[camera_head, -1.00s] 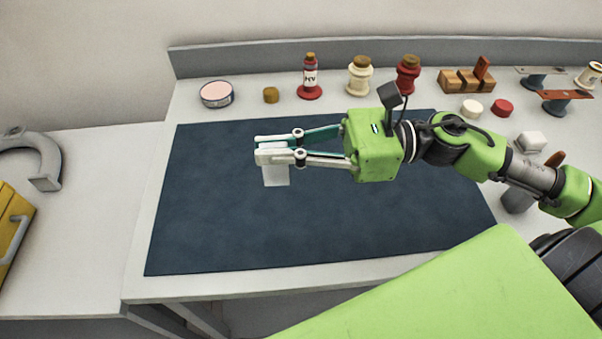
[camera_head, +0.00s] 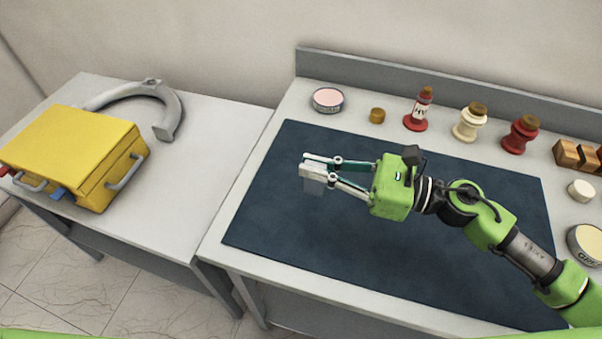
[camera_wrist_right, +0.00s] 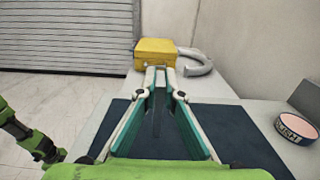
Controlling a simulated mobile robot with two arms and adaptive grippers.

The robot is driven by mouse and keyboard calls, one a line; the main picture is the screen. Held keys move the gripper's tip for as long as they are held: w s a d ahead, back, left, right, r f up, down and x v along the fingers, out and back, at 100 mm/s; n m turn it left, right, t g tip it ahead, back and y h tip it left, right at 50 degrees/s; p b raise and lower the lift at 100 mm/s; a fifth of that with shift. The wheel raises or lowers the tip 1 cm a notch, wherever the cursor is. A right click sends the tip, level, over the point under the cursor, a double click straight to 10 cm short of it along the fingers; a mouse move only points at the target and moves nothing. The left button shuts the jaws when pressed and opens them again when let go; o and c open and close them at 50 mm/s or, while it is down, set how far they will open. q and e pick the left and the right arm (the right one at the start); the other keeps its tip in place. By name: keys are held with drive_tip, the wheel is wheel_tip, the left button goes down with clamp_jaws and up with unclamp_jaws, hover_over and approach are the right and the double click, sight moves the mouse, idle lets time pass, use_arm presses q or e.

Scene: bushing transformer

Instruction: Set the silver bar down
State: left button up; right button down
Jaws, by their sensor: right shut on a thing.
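My right gripper (camera_head: 312,168) is shut on the silver bar (camera_head: 314,186), a small grey-silver block. In the right wrist view the fingertips (camera_wrist_right: 156,76) come close together, with the mat (camera_wrist_right: 230,120) beneath; the bar is hard to make out there. My left gripper is not in view.
A yellow case (camera_head: 75,150) and a grey horseshoe-shaped piece (camera_head: 165,100) lie on the left table (camera_head: 190,180). The mat around the gripper is clear.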

drive_tip(key=a+f, duration=0.1)
drive_tip(key=f, duration=0.1)
drive_tip(key=w+a+f+p, duration=0.1)
drive_tip(key=f, duration=0.1)
drive_tip(key=w+f, duration=0.1)
drive_tip(key=f, duration=0.1)
drive_tip(key=shift+w+a+f+p, duration=0.15)
drive_tip(key=shift+a+f+p, duration=0.15)
drive_tip(key=shift+a+p, duration=0.1)
drive_tip(key=shift+f, duration=0.4)
drive_tip(key=shift+f, duration=0.1)
drive_tip(key=c, duration=2.2)
unclamp_jaws()
